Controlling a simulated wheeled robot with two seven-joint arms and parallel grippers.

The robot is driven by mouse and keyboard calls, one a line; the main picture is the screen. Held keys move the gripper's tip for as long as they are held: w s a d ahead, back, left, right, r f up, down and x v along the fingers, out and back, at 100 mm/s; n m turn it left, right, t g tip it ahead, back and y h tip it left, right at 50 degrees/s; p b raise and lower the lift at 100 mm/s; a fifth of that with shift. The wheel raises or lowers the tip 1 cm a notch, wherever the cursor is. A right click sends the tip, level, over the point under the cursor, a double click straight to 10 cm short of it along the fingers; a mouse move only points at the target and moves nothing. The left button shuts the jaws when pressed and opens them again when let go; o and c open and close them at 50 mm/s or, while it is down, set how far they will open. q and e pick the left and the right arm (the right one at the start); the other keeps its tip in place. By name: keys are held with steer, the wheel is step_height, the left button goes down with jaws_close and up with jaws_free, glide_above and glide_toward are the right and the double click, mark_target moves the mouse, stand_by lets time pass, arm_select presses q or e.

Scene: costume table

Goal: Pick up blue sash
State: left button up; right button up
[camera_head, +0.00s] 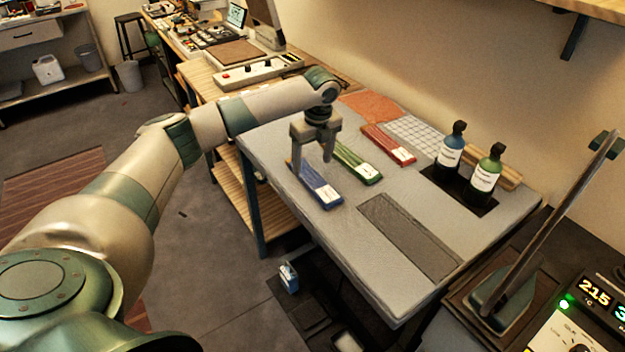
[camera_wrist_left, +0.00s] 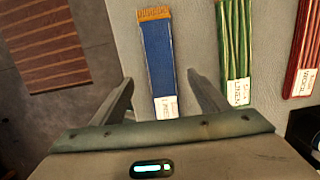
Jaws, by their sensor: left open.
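The blue sash (camera_head: 317,186) lies flat near the left edge of the grey table (camera_head: 400,290), with a white label at its near end. In the left wrist view the blue sash (camera_wrist_left: 158,60) runs lengthwise between the two fingers, its label close to the gripper body. My left gripper (camera_head: 312,160) is open above the sash, pointing down; its fingers (camera_wrist_left: 162,82) sit on either side of it. In the head view the gripper hides part of the sash's far end. My right gripper is not in view.
A green sash (camera_head: 360,166) lies just right of the blue one, and a red sash (camera_head: 388,146) beyond it. A bare dark grey strip (camera_head: 408,236) lies nearer.

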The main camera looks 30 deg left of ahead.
mark_target(312, 177)
arm_select(q)
steer(key=shift+f, duration=0.1)
steer(key=shift+f+p, duration=0.2)
steer(key=shift+p, duration=0.1)
step_height(312, 177, down, 4)
steer(key=shift+w+r+p, duration=0.1)
steer(key=shift+p, duration=0.8)
steer(key=shift+f, duration=0.45)
steer(key=c, duration=1.2)
steer(key=shift+r, duration=0.15)
